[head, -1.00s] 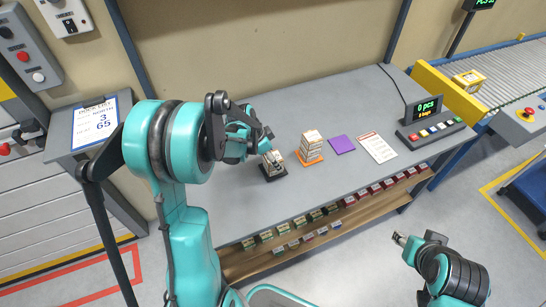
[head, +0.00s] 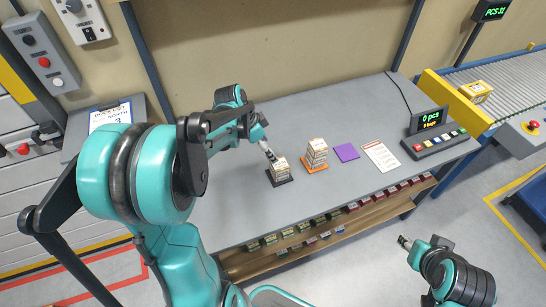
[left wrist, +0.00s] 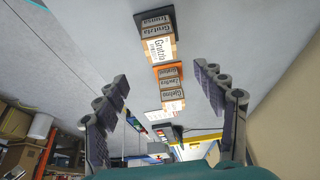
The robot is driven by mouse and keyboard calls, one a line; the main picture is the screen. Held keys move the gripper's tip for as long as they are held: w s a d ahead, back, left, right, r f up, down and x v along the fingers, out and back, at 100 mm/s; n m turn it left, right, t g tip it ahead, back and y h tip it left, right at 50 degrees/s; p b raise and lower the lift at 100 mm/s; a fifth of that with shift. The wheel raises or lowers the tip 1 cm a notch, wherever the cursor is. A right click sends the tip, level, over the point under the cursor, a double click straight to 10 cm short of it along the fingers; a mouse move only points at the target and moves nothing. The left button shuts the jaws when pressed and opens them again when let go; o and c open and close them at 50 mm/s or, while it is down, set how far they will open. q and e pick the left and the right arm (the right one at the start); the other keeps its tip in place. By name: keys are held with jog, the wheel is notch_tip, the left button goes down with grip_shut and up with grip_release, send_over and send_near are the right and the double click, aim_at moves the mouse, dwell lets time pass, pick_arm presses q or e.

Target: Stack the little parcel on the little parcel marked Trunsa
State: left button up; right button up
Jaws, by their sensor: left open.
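A short stack of little brown parcels with white labels stands on a black pad (head: 278,182) on the grey table. In the left wrist view, the parcel marked Trunsa (left wrist: 154,20) is next to the black pad, and a parcel reading like Grutzla (left wrist: 158,45) sits on it. My left gripper (head: 269,154) is open and empty, just behind and left of this stack, apart from it in the wrist view. My right gripper (head: 404,242) is off the table's front right; its jaws are too small to read.
A taller parcel stack (head: 316,152) stands on an orange pad to the right. Beyond are a bare purple pad (head: 346,152), a printed sheet (head: 381,156) and a button console (head: 435,143). A shelf of small boxes (head: 325,231) runs below the table's front edge.

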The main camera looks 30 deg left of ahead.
pick_arm(q)
jog(key=s+d+r+n+t+y, duration=0.1)
jog(key=s+d+r+n+t, duration=0.1)
jog(key=s, duration=0.5)
jog(key=s+d+r+n+t+y, duration=0.1)
jog(key=s+d+r+n+y, duration=0.1)
jog(key=s+d+r+n, duration=0.2)
jog(key=s+d+n, duration=0.2)
jog(key=s+d, duration=0.2)
jog(key=d, duration=0.1)
jog(key=shift+r+t, duration=0.2)
jog(key=shift+t, duration=0.2)
jog(key=shift+s+d, duration=0.1)
jog(key=shift+f+b, duration=0.7)
jog(key=shift+f, duration=0.05)
